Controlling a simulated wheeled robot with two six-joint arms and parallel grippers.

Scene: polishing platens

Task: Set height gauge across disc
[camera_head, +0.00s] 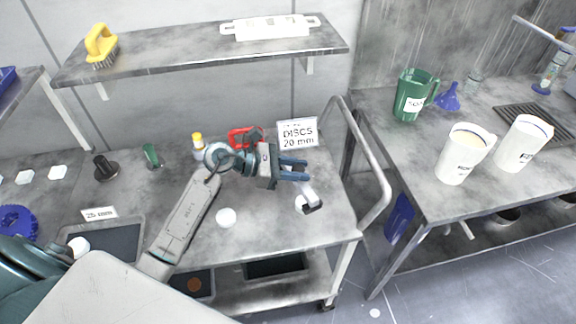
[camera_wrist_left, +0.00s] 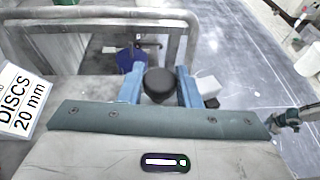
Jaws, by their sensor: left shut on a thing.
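My left gripper (camera_head: 300,170) reaches in from the left above the right part of the steel table. One white disc (camera_head: 226,217) lies on the table left of the gauge. Another pale round piece (camera_head: 299,203) is partly hidden behind the gauge; contact between them cannot be told. What looks like my right gripper (camera_wrist_left: 285,120) shows small at the right of the left wrist view, jaws unclear.
A "DISCS 20 mm" sign (camera_head: 298,133) stands behind the gripper. A red object (camera_head: 240,136) and a yellow-capped bottle (camera_head: 198,146) are behind the arm. A rail (camera_head: 372,170) bounds the table's right end. Dark trays (camera_head: 275,265) are at the front.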

